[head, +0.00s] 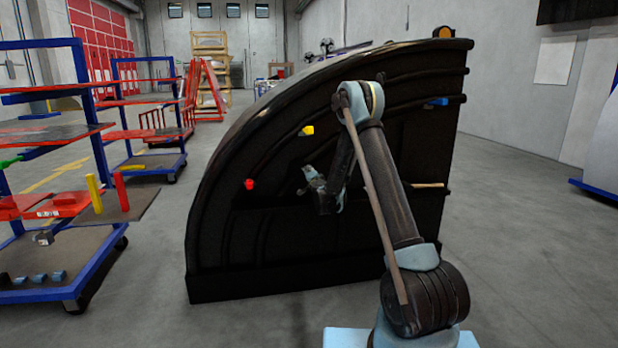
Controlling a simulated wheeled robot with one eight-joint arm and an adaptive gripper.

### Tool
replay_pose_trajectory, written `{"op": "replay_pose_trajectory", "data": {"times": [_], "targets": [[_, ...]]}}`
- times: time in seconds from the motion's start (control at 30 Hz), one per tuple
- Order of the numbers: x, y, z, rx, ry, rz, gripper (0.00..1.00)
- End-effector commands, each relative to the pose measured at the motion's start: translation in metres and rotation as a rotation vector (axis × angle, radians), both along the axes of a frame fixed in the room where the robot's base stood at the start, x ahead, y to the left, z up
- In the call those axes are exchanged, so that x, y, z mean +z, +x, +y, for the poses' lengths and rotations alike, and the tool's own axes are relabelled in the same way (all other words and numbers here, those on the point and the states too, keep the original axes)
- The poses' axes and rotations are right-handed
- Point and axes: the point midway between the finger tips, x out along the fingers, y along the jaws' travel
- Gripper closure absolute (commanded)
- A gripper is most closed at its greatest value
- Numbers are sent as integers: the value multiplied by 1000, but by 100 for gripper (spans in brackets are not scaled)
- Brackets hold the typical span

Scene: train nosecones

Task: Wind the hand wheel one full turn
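A large black curved nosecone (280,235) stands on the floor in front of me in the head view. No hand wheel can be clearly made out on it. A small red part (249,184), a yellow part (306,131) and a blue part (436,102) stick out from its face. A round orange-and-black part (444,32) sits on its top right corner. My gripper (314,180) is in front of the middle of the face, small and partly merged with the dark background. I cannot tell whether it touches anything or whether its fingers are open.
A light rod-like part (428,185) shows on the nosecone right of my arm. A blue-framed cart (60,290) with red shelves and loose parts stands at the left, with another cart (150,165) behind it. The floor between the carts and the nosecone is clear.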

Motion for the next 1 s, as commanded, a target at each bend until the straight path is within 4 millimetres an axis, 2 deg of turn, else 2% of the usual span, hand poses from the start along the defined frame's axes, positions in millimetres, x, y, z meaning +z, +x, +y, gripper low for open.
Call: {"op": "replay_pose_trajectory", "data": {"times": [0.3, 0.47, 1.0], "targets": [[0, -1, 1, 1, 0, 0, 62], [0, -11, -2, 2, -1, 0, 62], [-1, -99, -28, 3, -1, 4, 62]]}}
